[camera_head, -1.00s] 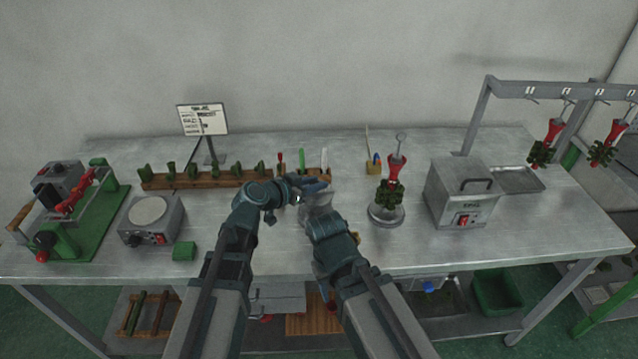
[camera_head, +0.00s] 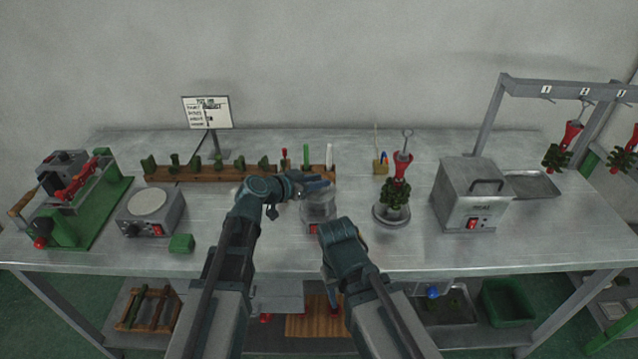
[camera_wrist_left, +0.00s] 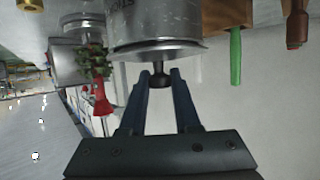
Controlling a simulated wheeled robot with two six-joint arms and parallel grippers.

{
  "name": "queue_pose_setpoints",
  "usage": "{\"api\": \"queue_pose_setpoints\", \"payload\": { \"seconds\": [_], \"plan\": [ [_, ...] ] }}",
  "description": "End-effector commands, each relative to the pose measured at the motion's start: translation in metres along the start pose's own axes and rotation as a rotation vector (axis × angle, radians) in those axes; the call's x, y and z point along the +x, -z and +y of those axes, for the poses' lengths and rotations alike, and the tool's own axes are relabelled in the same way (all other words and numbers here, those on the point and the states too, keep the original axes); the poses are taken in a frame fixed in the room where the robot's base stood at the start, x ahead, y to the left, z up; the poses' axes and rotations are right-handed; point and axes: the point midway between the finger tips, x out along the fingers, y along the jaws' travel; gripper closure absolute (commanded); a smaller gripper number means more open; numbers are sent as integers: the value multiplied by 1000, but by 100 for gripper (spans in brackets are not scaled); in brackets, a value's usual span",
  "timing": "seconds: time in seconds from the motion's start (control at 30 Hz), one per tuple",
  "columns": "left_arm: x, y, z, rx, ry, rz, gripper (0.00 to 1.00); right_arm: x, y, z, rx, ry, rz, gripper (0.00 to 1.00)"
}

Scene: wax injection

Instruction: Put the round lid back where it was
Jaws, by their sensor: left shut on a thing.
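The round metal lid (camera_wrist_left: 160,55) has a dark knob (camera_wrist_left: 159,78), and my left gripper (camera_wrist_left: 160,82) is shut on that knob. The wrist view is upside down. The lid lies against the mouth of the silver wax pot (camera_wrist_left: 150,27), and I cannot tell whether it is fully seated. In the head view, the pot (camera_head: 318,208) stands mid-table with a red switch on its front. My left gripper (camera_head: 312,184) is over its top and hides most of the lid. My right gripper (camera_head: 336,232) is in front of the pot, its fingers hidden.
Behind the pot is a wooden rack (camera_head: 215,172) with green pieces and tools. A stand with a red-and-green wax tree (camera_head: 393,205) is to the right, then a metal box (camera_head: 470,200). A hot plate (camera_head: 150,212) and green block (camera_head: 181,243) are to the left.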

Motion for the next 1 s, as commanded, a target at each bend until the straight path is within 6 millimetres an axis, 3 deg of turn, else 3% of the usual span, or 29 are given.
{"api": "queue_pose_setpoints", "payload": {
  "seconds": [0.2,0.23,0.4,0.8,1.0],
  "plan": [
    [3,-6,0,0,0,0,100,6,0,-1,0,0,0,51],
    [2,-6,0,0,0,0,68,6,0,-1,0,0,0,51],
    [2,-4,0,0,0,0,39,5,0,0,0,0,0,51],
    [-2,4,0,0,0,0,39,-5,0,0,0,0,0,51],
    [-44,3,2,-1,3,0,39,-20,-1,2,0,0,0,51]
  ]
}}
